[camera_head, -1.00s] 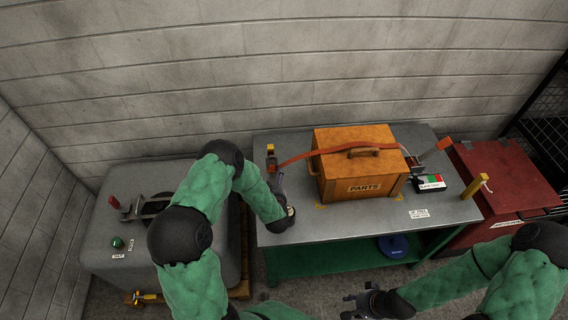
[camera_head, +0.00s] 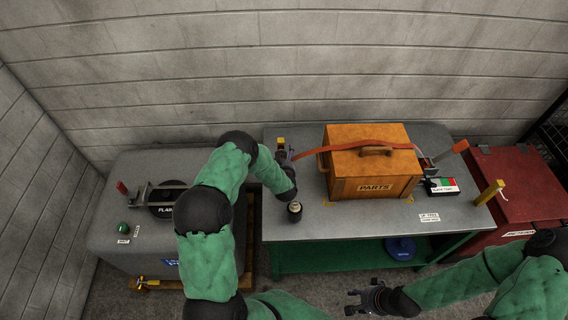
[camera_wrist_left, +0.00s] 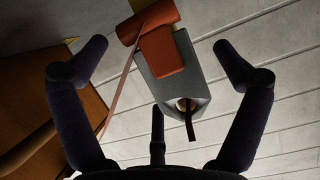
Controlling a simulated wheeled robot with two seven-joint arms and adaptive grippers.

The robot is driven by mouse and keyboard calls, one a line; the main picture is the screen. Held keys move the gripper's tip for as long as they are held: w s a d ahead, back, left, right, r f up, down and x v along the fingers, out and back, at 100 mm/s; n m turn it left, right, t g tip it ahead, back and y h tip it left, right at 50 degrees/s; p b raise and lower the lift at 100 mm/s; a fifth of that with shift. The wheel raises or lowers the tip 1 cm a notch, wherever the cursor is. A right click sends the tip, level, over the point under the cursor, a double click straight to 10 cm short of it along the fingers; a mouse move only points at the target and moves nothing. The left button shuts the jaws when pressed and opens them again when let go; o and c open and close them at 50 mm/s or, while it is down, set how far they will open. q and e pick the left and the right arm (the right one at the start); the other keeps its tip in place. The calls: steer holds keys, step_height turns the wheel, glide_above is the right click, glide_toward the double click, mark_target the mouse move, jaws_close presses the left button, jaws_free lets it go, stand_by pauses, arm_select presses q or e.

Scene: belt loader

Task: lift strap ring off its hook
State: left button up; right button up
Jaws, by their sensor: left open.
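A red strap (camera_head: 335,149) runs over the orange-brown PARTS crate (camera_head: 375,185). Its left end reaches a small post with a yellow top (camera_head: 281,141) at the bench's back left. My left gripper (camera_head: 287,156) is beside that end. In the left wrist view, its dark fingers (camera_wrist_left: 160,70) are spread wide with a grey bracket (camera_wrist_left: 165,85) between them. A red roll-shaped piece (camera_wrist_left: 150,25) and a red block (camera_wrist_left: 162,50) sit at the bracket. I cannot clearly tell the ring from the hook. My right gripper (camera_head: 350,302) is empty, low in front of the bench.
The grey bench (camera_head: 340,221) carries a small dark cylinder (camera_head: 294,210) near its front left and a switch box (camera_head: 441,186) on the right. A grey machine (camera_head: 150,228) stands left, a red cabinet (camera_head: 512,190) right. A block wall closes the back.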

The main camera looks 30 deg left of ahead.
arm_select(q)
steer(key=shift+w+a+f, duration=0.15)
steer(key=shift+w, duration=0.1)
steer(key=c, duration=1.3)
steer(key=shift+r, duration=0.4)
steer(key=shift+s, duration=0.15)
steer(key=shift+s+d+r+p, duration=0.2)
steer(key=shift+s+d+p, duration=0.15)
steer(key=shift+s+d, duration=0.15)
steer(key=shift+s+r, duration=0.1)
steer(key=shift+s, duration=0.1)
